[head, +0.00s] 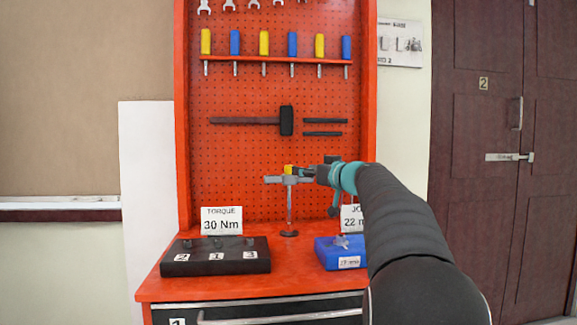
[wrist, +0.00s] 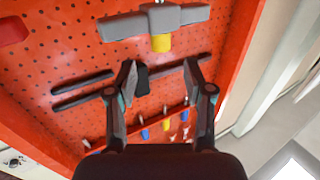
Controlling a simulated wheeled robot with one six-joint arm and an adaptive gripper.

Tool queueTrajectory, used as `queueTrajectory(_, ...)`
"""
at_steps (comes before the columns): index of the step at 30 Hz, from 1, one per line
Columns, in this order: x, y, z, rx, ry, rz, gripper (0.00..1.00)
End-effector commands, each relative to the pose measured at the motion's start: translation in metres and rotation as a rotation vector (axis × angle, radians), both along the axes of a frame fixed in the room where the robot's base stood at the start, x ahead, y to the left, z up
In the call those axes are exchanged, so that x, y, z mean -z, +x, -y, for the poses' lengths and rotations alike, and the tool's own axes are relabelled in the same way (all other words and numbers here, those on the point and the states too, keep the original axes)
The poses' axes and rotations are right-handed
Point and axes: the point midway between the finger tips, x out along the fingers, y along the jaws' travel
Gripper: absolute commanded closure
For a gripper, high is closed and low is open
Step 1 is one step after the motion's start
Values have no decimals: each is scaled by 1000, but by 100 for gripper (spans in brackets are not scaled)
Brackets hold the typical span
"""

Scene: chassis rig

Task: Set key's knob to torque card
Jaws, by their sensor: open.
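The key (head: 289,200) is a grey T-shaped tool standing upright on a dark foot on the red bench. Its yellow knob (head: 288,169) sits at the top, at the middle of the grey crossbar. The torque card (head: 221,221) is white, reads "TORQUE 30 Nm" and stands left of the key. My gripper (head: 312,172) is just right of the key's top. In the wrist view my gripper (wrist: 160,72) is open and empty, and the yellow knob (wrist: 161,43) shows just beyond the fingertips, below the crossbar (wrist: 185,15). I cannot read the knob's setting.
A blue block (head: 328,252) and a second card (head: 349,219), reading "22 m", are partly hidden by my arm. The red pegboard (head: 240,160) behind holds a hammer (head: 286,120) and several screwdrivers.

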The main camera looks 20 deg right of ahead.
Motion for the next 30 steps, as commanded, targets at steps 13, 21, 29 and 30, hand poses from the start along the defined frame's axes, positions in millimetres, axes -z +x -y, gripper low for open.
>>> queueTrajectory(13,-2,72,-15,-1,0,-1,48)
queueTrajectory(21,0,83,-17,1,0,-1,48)
queueTrajectory(29,0,83,-17,1,0,-1,61)
queueTrajectory(30,0,83,-17,1,0,-1,71)
